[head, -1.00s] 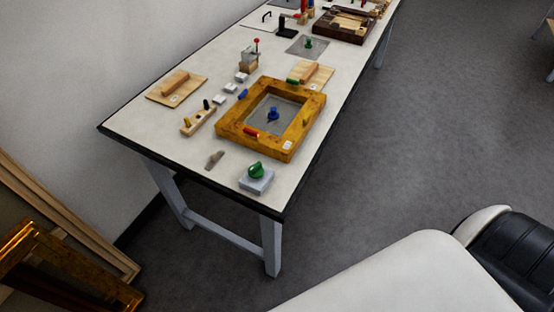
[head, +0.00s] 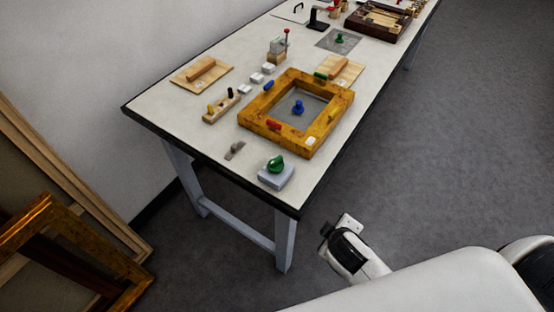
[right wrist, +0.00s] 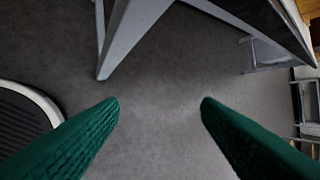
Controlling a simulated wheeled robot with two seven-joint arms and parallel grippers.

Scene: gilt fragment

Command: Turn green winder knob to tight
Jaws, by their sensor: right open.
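A green knob (head: 276,162) sits on a grey block (head: 276,176) at the near corner of the long workbench. Its pointer direction and any tight mark are too small to read. My right gripper (right wrist: 160,105) is open and empty, its two green fingers spread over bare floor in the right wrist view. In the head view the end of my right arm (head: 345,245) is beside the bench, below and to the right of the knob and apart from it. My left gripper is not in view.
A gilt frame (head: 257,107) with a blue knob (head: 298,107) inside lies on the bench (head: 190,130). Another green knob (head: 340,38) stands farther back. A bench leg (right wrist: 130,35) is close ahead of my right gripper. Frames (head: 60,230) lean at the left wall.

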